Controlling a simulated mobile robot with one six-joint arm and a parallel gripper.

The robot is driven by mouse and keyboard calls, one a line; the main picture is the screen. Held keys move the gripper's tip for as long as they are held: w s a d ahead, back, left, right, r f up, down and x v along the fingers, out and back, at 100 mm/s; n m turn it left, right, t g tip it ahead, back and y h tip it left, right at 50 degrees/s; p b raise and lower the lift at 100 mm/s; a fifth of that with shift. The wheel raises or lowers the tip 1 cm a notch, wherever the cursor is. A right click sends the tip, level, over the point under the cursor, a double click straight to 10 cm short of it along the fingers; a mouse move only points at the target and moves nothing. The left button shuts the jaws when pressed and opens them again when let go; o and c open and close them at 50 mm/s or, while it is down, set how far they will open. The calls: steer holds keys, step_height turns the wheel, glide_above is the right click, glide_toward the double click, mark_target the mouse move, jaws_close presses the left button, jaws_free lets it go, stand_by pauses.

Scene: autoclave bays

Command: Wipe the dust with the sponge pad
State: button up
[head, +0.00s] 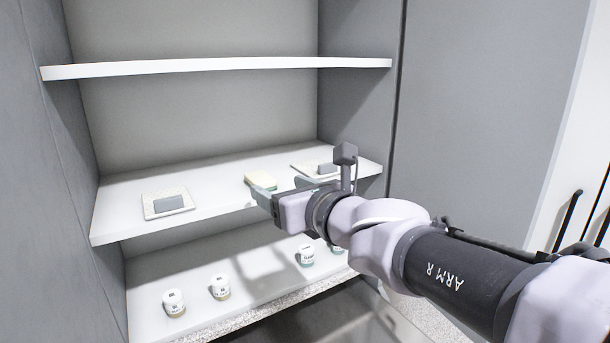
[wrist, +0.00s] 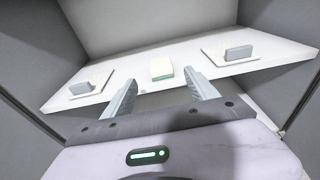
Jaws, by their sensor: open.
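The sponge pad (head: 261,180), pale yellow with a green layer, lies on the middle shelf between two trays. In the wrist view the sponge pad (wrist: 162,68) is ahead of my gripper (wrist: 160,92), between the lines of its two fingers. My gripper (head: 268,197) is open and empty at the shelf's front edge, apart from the sponge. No dust can be made out in either view.
The middle shelf (head: 115,215) bears a left tray (head: 150,209) with a grey block (head: 168,203) and a right tray (head: 306,169) with another grey block. Several white-lidded jars, one here (head: 173,302), stand below. An upper shelf (head: 220,66) is empty.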

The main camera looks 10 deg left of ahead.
mark_target(262, 178)
steer(key=x, duration=0.5)
steer(key=shift+w+f, duration=0.2)
steer(key=shift+w+a+p, duration=0.35)
steer(key=shift+w+a, duration=0.05)
steer(key=shift+a, duration=0.05)
steer(key=p+x, duration=0.1)
steer(key=x, duration=0.4)
steer(key=shift+d, duration=0.15)
steer(key=shift+s+d+r, duration=0.15)
steer(key=shift+s+d, duration=0.05)
steer(key=shift+s, duration=0.15)
steer(key=shift+c, duration=0.9)
steer(key=shift+s, duration=0.1)
steer(key=c, duration=0.3)
jaws_close()
steer(key=shift+w+r+p, duration=0.2)
steer(key=shift+r+p, duration=0.35)
steer(key=shift+r, duration=1.15)
steer(key=s+a+f+b+v, duration=0.1)
steer(key=a+v, duration=0.1)
steer(key=v, duration=1.4)
steer(key=shift+s, duration=0.35)
